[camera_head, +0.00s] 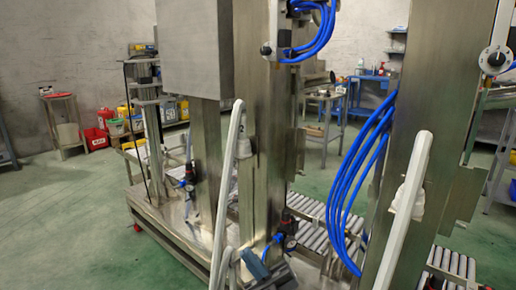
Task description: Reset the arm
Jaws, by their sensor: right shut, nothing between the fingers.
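My left gripper is not in view.
Steel columns (262,130) and a grey cabinet (195,50) stand close in front. Blue hoses (350,195) hang between the columns. Roller conveyors (310,208) lie low behind. Green floor (60,225) is clear at the left.

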